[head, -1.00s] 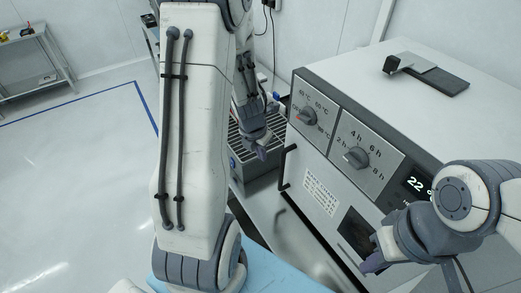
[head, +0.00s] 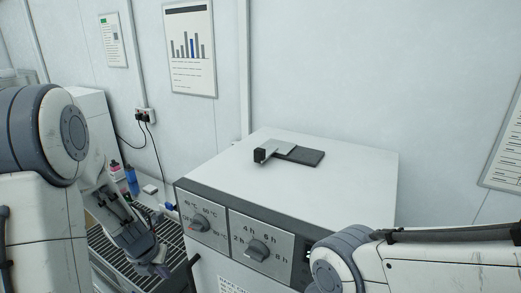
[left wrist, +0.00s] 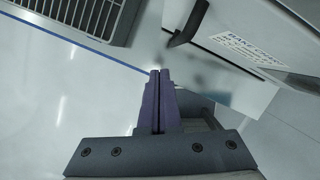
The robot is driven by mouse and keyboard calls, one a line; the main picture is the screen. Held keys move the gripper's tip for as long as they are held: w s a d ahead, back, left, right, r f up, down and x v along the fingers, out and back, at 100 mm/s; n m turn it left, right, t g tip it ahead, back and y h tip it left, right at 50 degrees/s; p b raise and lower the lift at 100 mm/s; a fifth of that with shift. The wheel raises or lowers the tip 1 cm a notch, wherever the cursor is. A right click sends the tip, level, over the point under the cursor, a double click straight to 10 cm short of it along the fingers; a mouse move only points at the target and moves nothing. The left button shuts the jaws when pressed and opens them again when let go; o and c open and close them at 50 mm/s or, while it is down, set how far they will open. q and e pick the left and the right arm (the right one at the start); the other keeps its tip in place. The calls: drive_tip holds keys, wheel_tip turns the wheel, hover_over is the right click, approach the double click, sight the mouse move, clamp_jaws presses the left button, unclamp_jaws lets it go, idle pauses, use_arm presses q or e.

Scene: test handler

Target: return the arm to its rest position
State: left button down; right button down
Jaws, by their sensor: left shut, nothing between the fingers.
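My left gripper (head: 160,268) is at the lower left of the head view, in front of the wire rack and left of the oven-like machine. In the left wrist view its two purple fingers (left wrist: 159,100) lie together, shut with nothing between them, above the floor. My left arm comes in from the left edge of the head view. My right arm crosses the lower right of the head view. Its gripper is outside the picture.
The white machine (head: 340,165) with two dials (head: 258,250) fills the middle. A dark flat device (head: 298,155) lies on its top. Its black door handle (left wrist: 190,24) is close to the left fingers. A wire rack (head: 105,250) and small bottles (head: 131,175) stand at left.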

use_arm(q)
drive_tip(key=w+d+r+n+t+y, duration=0.1)
drive_tip(key=w+d+r+n+t, duration=0.2)
drive_tip(key=n, duration=0.8)
drive_tip(key=s+d+r+n+g, duration=0.15)
drive_tip(key=s+d+n, duration=0.3)
drive_tip(key=n, duration=0.75)
drive_tip(key=s+d+r+n+g, duration=0.1)
drive_tip(key=s+d+n+g, duration=0.3)
drive_tip(key=n, duration=0.8)
drive_tip(key=s+d+f+m+h+b, duration=0.1)
drive_tip(key=s+d+f+m+b, duration=0.6)
drive_tip(key=s+d+f+b, duration=0.6)
drive_tip(key=s+b, duration=0.1)
drive_tip(key=b, duration=0.5)
drive_tip(key=shift+s+d+f+g+h, duration=0.15)
drive_tip(key=shift+s+f+g+h, duration=0.2)
drive_tip(key=shift+f+h, duration=0.05)
